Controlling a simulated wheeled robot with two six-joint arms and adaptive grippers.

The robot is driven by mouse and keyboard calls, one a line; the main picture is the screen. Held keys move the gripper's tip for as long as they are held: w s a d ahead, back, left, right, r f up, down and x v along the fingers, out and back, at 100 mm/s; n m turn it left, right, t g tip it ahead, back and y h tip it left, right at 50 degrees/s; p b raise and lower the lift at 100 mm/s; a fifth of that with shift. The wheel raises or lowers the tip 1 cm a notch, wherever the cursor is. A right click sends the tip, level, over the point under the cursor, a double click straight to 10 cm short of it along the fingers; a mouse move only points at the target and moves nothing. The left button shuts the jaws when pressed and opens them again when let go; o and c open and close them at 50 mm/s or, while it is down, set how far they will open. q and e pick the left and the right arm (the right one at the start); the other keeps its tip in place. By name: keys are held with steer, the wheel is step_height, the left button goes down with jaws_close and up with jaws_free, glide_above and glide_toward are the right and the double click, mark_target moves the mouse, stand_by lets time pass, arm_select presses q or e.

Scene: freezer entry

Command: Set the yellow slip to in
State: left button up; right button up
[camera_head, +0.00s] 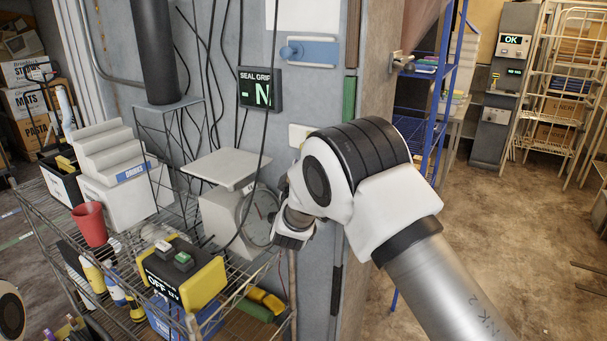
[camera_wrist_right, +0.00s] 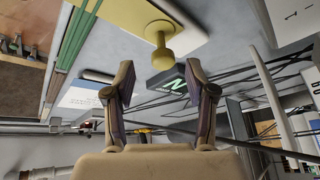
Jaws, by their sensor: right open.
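The yellow slip shows in the right wrist view as a pale yellow plate (camera_wrist_right: 128,14) on the grey wall, with a round yellow knob (camera_wrist_right: 164,60) standing out from it. In the head view, a pale plate edge (camera_head: 299,134) shows beside my right arm; the knob is hidden there. My right gripper (camera_wrist_right: 162,80) is open and empty. Its fingers stand apart on either side below the knob in the wrist picture, and the knob lies beyond the gap, with no contact visible. In the head view my right wrist hides the fingers. My left gripper is not in view.
A blue plate with a blue knob (camera_head: 292,53) is above on the wall. A SEAL GRIP display (camera_head: 260,89) reads "- N". Cables hang nearby. A scale (camera_head: 236,213) and a yellow OFF button box (camera_head: 182,275) stand on the wire rack, left of my arm.

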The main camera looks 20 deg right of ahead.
steer(key=v, duration=0.6)
steer(key=shift+s, duration=0.35)
